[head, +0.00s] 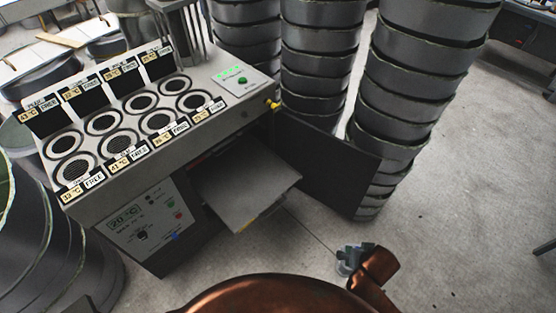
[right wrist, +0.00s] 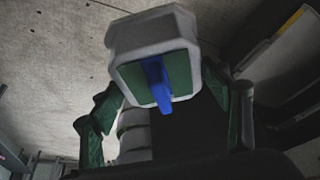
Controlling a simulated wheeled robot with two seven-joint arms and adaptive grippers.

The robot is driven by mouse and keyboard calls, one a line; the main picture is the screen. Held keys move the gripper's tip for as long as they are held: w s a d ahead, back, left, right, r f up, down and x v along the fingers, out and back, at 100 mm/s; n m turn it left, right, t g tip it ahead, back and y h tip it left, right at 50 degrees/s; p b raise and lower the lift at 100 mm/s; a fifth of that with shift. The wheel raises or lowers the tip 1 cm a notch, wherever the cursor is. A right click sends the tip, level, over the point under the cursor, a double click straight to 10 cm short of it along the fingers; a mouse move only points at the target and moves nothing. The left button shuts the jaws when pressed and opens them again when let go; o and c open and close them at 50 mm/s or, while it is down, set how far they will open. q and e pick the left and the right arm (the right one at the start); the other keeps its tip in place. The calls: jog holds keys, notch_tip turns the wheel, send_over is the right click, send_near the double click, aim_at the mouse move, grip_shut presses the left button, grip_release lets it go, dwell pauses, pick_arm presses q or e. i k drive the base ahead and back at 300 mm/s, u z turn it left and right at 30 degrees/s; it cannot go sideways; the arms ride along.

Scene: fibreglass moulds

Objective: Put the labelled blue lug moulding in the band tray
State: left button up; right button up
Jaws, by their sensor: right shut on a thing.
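A moulding (right wrist: 150,35) with a grey body, a green face and a blue lug (right wrist: 157,82) fills the middle of the right wrist view. My right gripper (right wrist: 168,108) is shut on it, with a green-padded finger on each side. No label can be read on it. In the head view, the right gripper (head: 353,258) is small and partly hidden at the end of my copper arm, low and right of the machine. A flat grey tray (head: 245,180) sticks out of the machine's front opening; I cannot tell whether it is the band tray. My left gripper is out of view.
A machine (head: 150,210) with round wells and temperature and FREE signs stands at left. Its dark door (head: 325,165) hangs open right of the tray. Stacked grey tubs (head: 405,100) stand behind it. Open floor (head: 460,200) lies to the right.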

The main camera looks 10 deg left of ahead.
aim_at(249, 184)
jog(key=u, duration=0.75)
jog(key=i, duration=0.85)
jog(key=u, duration=0.85)
